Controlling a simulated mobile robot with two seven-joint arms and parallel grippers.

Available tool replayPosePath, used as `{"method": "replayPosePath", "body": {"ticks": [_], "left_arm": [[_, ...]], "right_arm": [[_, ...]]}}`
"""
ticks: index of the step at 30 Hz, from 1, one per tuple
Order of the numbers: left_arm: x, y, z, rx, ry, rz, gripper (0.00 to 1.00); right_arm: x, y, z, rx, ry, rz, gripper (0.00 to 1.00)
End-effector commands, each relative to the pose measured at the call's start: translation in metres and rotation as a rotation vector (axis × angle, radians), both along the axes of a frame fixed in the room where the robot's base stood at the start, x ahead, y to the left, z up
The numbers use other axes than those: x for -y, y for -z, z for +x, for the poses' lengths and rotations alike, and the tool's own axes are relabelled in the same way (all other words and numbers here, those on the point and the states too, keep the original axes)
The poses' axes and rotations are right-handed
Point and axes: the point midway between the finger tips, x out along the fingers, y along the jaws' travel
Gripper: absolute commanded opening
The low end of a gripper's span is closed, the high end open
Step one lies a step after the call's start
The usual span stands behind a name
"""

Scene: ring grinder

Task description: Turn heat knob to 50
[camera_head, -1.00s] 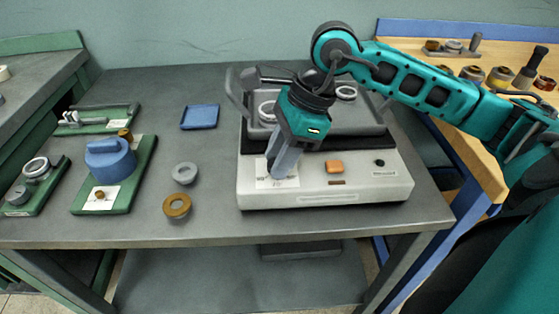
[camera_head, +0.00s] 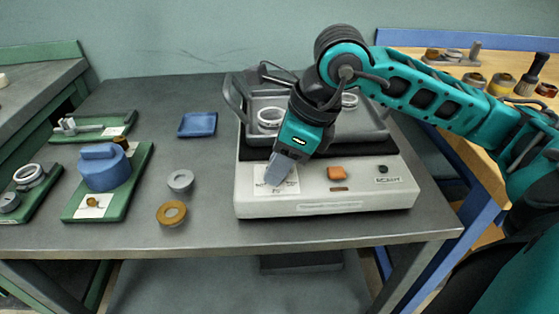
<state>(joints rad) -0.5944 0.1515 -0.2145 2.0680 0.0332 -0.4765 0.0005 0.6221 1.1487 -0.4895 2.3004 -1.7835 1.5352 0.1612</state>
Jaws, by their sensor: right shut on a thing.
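The white machine (camera_head: 350,203) stands on the grey table, with a grey tray-like top holding rings. The heat knob is hidden by my right gripper (camera_head: 274,182), which points down at the white dial label (camera_head: 290,184) on the machine's front left. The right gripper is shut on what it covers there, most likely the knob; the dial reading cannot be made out. An orange button (camera_head: 336,173) and a small dark knob (camera_head: 383,169) sit further right on the front panel. My left gripper is not in view.
A grey ring (camera_head: 180,180) and a brass ring (camera_head: 171,213) lie left of the machine. A blue tray (camera_head: 198,124) lies behind them. Green boards, one with a blue block (camera_head: 104,168), are further left. A wooden bench (camera_head: 500,73) stands at right.

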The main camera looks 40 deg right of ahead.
Motion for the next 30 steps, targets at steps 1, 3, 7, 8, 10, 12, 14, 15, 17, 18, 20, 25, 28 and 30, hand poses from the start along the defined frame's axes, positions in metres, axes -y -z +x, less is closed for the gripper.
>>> {"method": "replayPosePath", "body": {"ticks": [1, 3, 7, 8, 10, 12, 14, 15, 17, 18, 20, 25, 28, 30], "left_arm": [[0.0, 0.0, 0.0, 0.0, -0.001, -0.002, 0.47], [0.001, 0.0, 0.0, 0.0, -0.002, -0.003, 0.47], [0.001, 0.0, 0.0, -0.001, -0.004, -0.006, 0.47], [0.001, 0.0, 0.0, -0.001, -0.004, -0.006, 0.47], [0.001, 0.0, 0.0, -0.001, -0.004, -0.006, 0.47], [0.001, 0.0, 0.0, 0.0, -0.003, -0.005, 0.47], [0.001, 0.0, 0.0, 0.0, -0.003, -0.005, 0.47], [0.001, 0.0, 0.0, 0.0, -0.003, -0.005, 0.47], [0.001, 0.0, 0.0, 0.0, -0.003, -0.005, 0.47], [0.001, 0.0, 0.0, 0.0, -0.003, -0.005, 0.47], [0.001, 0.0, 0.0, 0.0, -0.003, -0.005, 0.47], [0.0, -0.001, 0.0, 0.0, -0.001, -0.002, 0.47], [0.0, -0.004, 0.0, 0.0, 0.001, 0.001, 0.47], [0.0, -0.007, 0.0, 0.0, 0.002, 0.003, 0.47]], "right_arm": [[0.001, 0.0, 0.0, 0.0, 0.002, -0.002, 0.03], [0.001, 0.0, 0.0, -0.001, 0.001, -0.003, 0.03], [0.001, 0.0, 0.0, -0.002, 0.0, -0.003, 0.03], [0.001, 0.0, 0.0, -0.002, 0.0, -0.003, 0.34], [0.001, 0.0, 0.0, -0.001, -0.001, -0.003, 0.41], [0.001, 0.0, 0.0, -0.001, -0.001, -0.002, 0.48], [0.0, 0.0, 0.0, -0.001, -0.001, -0.002, 0.54], [0.0, 0.0, 0.0, -0.001, -0.001, -0.002, 0.57], [0.0, 0.0, 0.0, -0.001, -0.001, -0.002, 0.59], [0.0, 0.0, 0.0, 0.0, -0.001, -0.001, 0.59], [0.0, 0.0, 0.0, 0.0, -0.001, -0.001, 0.59], [0.002, -0.005, -0.001, 0.0, -0.001, -0.002, 0.59], [0.005, -0.017, -0.004, 0.003, 0.0, -0.003, 0.59], [0.008, -0.029, -0.008, 0.004, 0.0, -0.004, 0.59]]}}
